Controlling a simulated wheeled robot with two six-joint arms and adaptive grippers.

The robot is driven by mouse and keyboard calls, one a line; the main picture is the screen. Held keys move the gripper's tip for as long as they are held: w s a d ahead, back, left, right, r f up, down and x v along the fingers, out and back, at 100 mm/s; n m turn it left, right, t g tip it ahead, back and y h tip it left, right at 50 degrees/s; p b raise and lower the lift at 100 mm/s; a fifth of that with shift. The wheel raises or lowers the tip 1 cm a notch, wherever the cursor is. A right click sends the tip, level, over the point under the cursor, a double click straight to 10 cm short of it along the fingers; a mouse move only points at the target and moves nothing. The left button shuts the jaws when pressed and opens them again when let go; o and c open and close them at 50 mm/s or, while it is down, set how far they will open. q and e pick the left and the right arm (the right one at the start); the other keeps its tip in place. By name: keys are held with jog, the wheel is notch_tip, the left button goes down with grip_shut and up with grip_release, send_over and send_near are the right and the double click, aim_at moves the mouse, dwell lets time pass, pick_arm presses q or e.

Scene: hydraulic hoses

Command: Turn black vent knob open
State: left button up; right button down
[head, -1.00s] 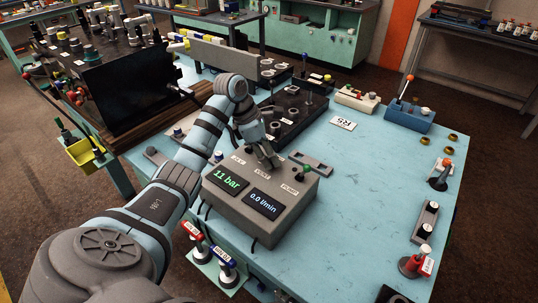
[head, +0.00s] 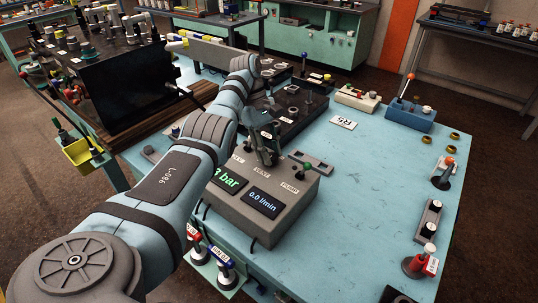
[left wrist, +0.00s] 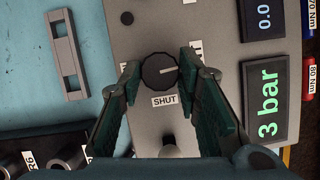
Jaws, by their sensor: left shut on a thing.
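The black vent knob (left wrist: 158,71) is a round ridged knob on top of the grey control box (head: 285,228). Its white pointer line points right in the left wrist view, towards a label partly hidden by a finger. A "SHUT" label (left wrist: 165,99) is beside the knob. My left gripper (left wrist: 160,66) is shut on the knob, one finger on each side. In the head view my left gripper (head: 268,158) hides the knob. The pressure display (left wrist: 270,102) reads 3 bar. The flow display (head: 262,203) reads 0.0 l/min. My right gripper is not in view.
A green-topped pump lever (head: 307,168) stands on the box near my gripper. A dark block with fittings (head: 285,115) lies behind. Torque tools (head: 222,262) stand at the front edge.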

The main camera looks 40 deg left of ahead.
pick_arm(q)
jog(key=shift+m+g+b, duration=0.3)
jog(key=shift+m+b, duration=0.3)
jog(key=shift+b, duration=0.15)
jog(key=o, duration=1.1)
jog(key=shift+d, duration=0.1)
jog(key=shift+o, duration=0.2)
